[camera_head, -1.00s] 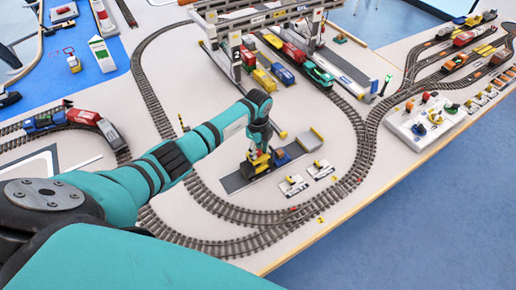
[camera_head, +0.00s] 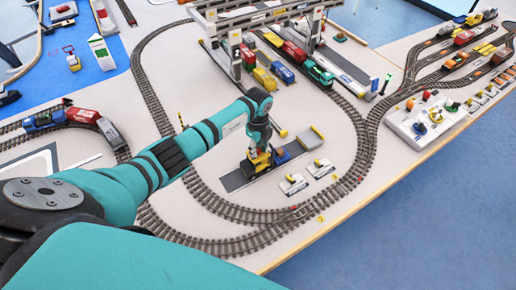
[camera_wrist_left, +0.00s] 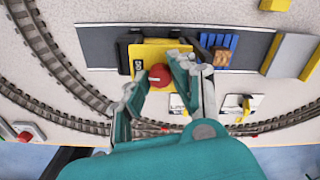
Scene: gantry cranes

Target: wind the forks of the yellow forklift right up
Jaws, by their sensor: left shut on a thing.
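The yellow forklift (camera_head: 256,164) stands on a dark grey strip inside the curve of the track. In the left wrist view the forklift (camera_wrist_left: 150,50) is seen from above, with a round red knob (camera_wrist_left: 160,76) on it. My left gripper (camera_wrist_left: 162,78) is shut on the red knob, one finger on each side. In the head view the gripper (camera_head: 257,146) comes down on the forklift from above and hides part of it. A blue pallet with a brown load (camera_wrist_left: 218,48) is beside the forklift. The fork height cannot be made out. My right gripper is not in view.
Curved train track (camera_head: 240,213) runs around the strip. Two small white plates with yellow parts (camera_head: 293,184) lie close to the right. A grey and yellow block (camera_head: 311,138) stands at the strip's far end. The gantry crane (camera_head: 235,50) and several wagons stand behind.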

